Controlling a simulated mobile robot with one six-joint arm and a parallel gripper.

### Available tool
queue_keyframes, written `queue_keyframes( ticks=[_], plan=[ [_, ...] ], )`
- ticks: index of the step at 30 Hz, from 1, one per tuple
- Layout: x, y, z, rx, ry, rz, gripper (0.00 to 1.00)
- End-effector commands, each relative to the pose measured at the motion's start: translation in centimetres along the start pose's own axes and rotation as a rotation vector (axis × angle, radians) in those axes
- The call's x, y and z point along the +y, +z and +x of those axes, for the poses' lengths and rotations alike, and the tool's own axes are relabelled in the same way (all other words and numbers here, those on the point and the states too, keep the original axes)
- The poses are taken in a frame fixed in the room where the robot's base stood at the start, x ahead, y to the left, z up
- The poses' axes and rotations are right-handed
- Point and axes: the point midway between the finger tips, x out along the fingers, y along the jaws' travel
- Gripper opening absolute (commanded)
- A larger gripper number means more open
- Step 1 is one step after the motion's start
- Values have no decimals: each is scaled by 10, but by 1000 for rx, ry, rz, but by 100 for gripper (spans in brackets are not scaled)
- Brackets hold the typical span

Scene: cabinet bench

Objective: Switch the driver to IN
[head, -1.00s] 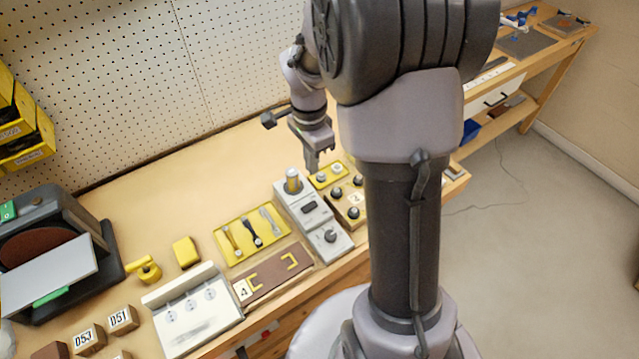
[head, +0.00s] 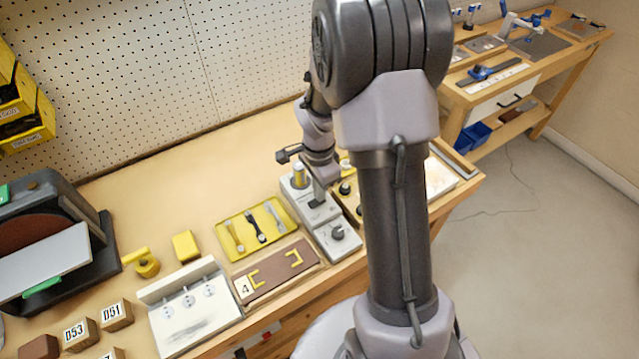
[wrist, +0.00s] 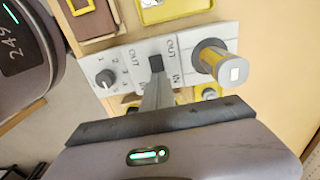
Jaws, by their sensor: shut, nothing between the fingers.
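The driver is a pale grey panel (head: 345,246) on the bench, with a yellow-topped cylinder (head: 299,174) at its back end and a dark knob (head: 337,232) at its front end. In the wrist view the panel (wrist: 128,73) has OUT and IN lettering beside a small black switch piece (wrist: 156,62), which shows at the OUT end. My gripper (head: 318,197) is over the panel's middle. In the wrist view its shut, empty fingers (wrist: 156,82) reach the switch and hide its IN side. I cannot tell whether they touch it.
Left of the panel are a yellow tray (head: 233,254) with several tools and a brown board (head: 270,275) marked 4. A wooden box with knobs is at the right, partly behind my arm. The back of the bench (head: 180,190) is clear.

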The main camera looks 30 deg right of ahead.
Motion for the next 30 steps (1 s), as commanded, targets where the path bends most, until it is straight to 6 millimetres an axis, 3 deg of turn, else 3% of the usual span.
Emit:
queue_keyframes(
  ticks=[12, 15, 30],
  plan=[
    [0, 0, 6, 0, 0, 0, 0],
    [0, -3, 15, 1, 0, 1, 0],
    [3, 9, 12, -3, 8, 0, 0]
  ],
)
